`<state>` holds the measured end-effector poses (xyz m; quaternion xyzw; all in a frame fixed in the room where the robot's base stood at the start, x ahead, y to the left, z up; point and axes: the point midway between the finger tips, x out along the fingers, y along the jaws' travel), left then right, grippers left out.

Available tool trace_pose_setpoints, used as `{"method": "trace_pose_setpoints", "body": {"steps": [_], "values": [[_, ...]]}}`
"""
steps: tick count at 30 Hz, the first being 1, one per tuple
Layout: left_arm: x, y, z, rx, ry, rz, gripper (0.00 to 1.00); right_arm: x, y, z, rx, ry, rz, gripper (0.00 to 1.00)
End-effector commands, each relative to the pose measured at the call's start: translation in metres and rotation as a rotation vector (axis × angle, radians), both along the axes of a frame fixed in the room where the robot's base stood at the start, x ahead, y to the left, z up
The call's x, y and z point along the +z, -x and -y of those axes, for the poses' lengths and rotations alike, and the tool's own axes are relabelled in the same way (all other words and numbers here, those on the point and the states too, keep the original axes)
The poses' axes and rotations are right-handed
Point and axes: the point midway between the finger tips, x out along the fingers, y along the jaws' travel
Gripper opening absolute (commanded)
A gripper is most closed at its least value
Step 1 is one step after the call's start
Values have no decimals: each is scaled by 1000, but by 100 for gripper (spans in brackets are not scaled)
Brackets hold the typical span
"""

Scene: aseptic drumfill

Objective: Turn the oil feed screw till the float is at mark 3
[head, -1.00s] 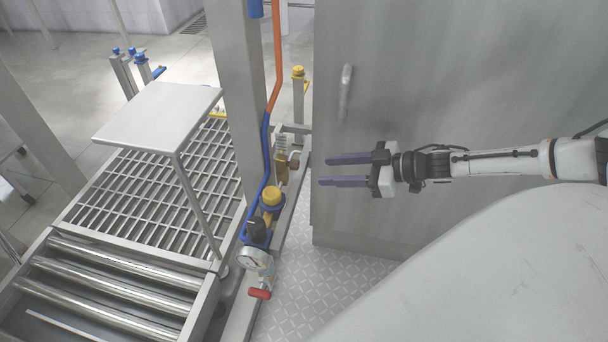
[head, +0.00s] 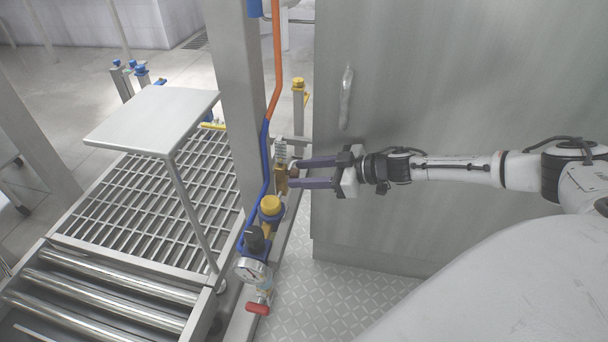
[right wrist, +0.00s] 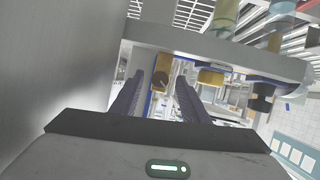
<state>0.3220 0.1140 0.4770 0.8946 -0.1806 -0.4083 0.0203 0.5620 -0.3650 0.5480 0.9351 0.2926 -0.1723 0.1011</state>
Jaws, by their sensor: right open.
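A small brass fitting (head: 282,178) sits on the post's right side, with a pale ribbed or clear part (head: 280,149) just above it. Which piece is the oil feed screw cannot be told for sure, and no float or marks can be read. My right gripper (head: 294,174) is open, its two dark purple fingers pointing left with tips close beside the brass fitting. Contact cannot be told. My left gripper is out of view.
Below are a yellow-capped unit (head: 270,206), a black knob (head: 255,238), a gauge (head: 250,270) and a red handle (head: 258,307). A blue and orange hose (head: 266,150) runs down the post (head: 235,90). A grey cabinet (head: 430,110) stands behind my right arm.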

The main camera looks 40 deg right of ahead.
Motion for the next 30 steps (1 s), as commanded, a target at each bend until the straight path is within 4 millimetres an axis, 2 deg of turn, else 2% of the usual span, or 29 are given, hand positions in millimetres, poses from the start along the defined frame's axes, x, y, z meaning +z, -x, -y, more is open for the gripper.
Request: {"method": "trace_pose_setpoints", "body": {"steps": [7, 12, 14, 15, 23, 30], "values": [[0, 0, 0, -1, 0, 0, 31, 0, 0, -1, 1, -1, -1, 41], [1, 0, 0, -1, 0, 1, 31, 0, 0, -1, 1, -1, -1, 13], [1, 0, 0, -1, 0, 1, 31, 0, 0, -1, 1, -1, -1, 2], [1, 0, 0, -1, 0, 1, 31, 0, 0, -1, 1, -1, -1, 0], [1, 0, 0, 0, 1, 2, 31, -1, 1, -1, 1, 20, 17, 0], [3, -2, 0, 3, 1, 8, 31, -2, 2, -2, -1, 111, 95, 1]]}}
